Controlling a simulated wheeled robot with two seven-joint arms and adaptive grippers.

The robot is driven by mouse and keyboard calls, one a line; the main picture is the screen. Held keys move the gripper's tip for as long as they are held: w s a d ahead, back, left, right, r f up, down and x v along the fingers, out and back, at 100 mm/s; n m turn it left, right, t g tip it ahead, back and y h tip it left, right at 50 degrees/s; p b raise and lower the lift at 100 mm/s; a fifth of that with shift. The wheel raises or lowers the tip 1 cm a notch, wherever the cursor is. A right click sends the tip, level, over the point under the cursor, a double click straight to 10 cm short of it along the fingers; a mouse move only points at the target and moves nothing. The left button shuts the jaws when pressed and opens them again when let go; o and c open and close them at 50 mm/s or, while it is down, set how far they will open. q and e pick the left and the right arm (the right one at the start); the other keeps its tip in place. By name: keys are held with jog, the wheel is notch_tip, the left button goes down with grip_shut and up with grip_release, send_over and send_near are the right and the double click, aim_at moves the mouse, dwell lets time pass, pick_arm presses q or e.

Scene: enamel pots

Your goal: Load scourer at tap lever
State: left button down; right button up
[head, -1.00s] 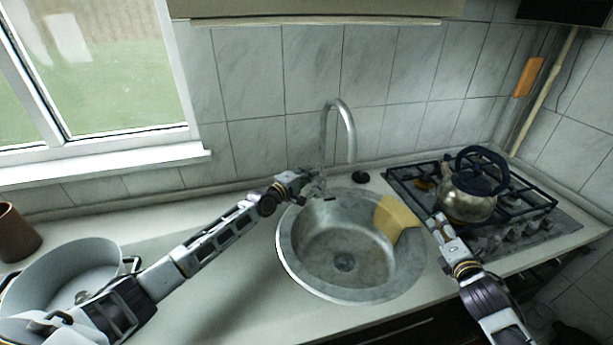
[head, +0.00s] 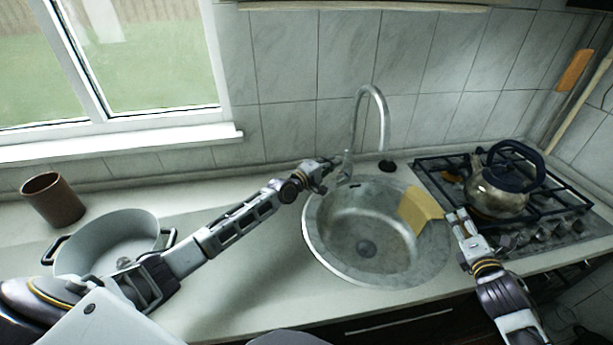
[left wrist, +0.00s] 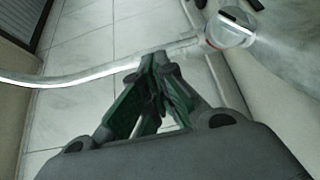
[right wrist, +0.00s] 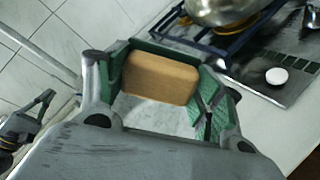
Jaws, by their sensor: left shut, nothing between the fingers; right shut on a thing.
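The yellow scourer (head: 421,208) is at the right side of the round sink's opening. My right gripper (head: 453,214) is shut on it; in the right wrist view the tan block (right wrist: 160,78) sits between the green fingers (right wrist: 162,85). The tap (head: 383,120) arches up behind the sink, with its lever (head: 346,168) low at its base. My left gripper (head: 330,166) is shut and empty at the lever's left; whether it touches is unclear. In the left wrist view the shut fingertips (left wrist: 158,60) are close to the pale tap pipe (left wrist: 75,80).
The steel sink (head: 325,245) is empty. A kettle (head: 500,195) stands on the gas hob (head: 560,235) at right. A grey pot (head: 90,240) and a brown cup (head: 52,200) are at left. The counter (head: 240,280) between pot and sink is clear below my left arm.

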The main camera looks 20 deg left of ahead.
jog(key=shift+s+a+r, duration=0.25)
jog(key=shift+s+a, duration=0.1)
jog(key=shift+s, duration=0.05)
jog(key=shift+w+d+f, duration=0.15)
jog(key=shift+w, duration=0.05)
jog(key=shift+s, duration=0.1)
pick_arm(q)
jog(key=v, duration=1)
jog(key=shift+s+a, duration=0.25)
jog(key=shift+s, duration=0.05)
jog(key=shift+f, duration=0.1)
dwell(0.5)
notch_tip(320, 180, up, 9)
jog(key=p, duration=0.9)
pick_arm(e)
notch_tip(320, 180, up, 9)
jog(key=shift+r, duration=0.1)
pick_arm(q)
jog(key=shift+r+p, duration=0.5)
jog(key=shift+r, duration=0.05)
pick_arm(e)
jog(key=shift+r, duration=0.4)
